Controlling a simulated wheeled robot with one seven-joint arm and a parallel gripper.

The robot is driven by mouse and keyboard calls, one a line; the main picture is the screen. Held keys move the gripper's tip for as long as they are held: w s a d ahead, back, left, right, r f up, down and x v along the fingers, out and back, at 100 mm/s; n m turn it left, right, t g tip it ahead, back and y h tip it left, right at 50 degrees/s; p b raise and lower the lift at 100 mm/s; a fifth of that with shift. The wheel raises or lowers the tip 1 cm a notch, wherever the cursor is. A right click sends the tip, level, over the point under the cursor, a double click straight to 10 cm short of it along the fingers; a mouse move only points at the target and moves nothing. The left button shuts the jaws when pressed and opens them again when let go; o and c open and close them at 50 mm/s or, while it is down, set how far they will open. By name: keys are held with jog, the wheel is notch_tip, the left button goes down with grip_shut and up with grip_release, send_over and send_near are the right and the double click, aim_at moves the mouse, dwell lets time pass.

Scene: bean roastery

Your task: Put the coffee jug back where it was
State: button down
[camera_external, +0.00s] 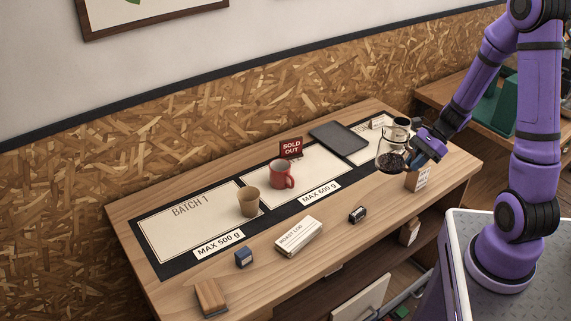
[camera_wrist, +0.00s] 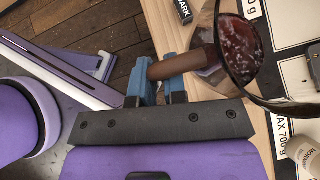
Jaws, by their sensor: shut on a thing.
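The coffee jug (camera_external: 390,158) is clear glass with dark coffee in it, at the right end of the table. My gripper (camera_external: 426,148) is to its right, shut on the jug's handle. In the wrist view, the blue fingers of my gripper (camera_wrist: 156,82) close around the brown handle, and the jug (camera_wrist: 243,45) extends beyond it to the right. The jug looks roughly upright. I cannot tell whether its base touches the table or hangs just above it. Panels on the dark mat (camera_external: 185,262) carry labels such as "BATCH 1", "MAX 500 g" and "MAX 600 g".
A brown cup (camera_external: 248,202), red mug (camera_external: 281,174), "SOLD OUT" sign (camera_external: 291,147) and dark flat tray (camera_external: 339,136) stand on the table. A light box (camera_external: 299,236) and small dark block (camera_external: 357,214) lie near the front. A brown box (camera_external: 418,180) stands close to the jug.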

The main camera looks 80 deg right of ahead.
notch_tip(320, 180, down, 10)
jog(key=w+d, duration=0.3)
jog(key=w, duration=0.1)
jog(key=w+d+f, duration=0.1)
jog(key=w+d, duration=0.2)
jog(key=w, duration=0.1)
jog(key=w+d, duration=0.3)
jog(key=w, duration=0.1)
jog(key=shift+w+f, duration=0.3)
jog(key=shift+w, duration=0.05)
jog(key=shift+f, duration=1.75)
jog(key=c, duration=1.2)
grip_release()
jog(key=shift+f, duration=0.1)
jog(key=shift+o, duration=0.2)
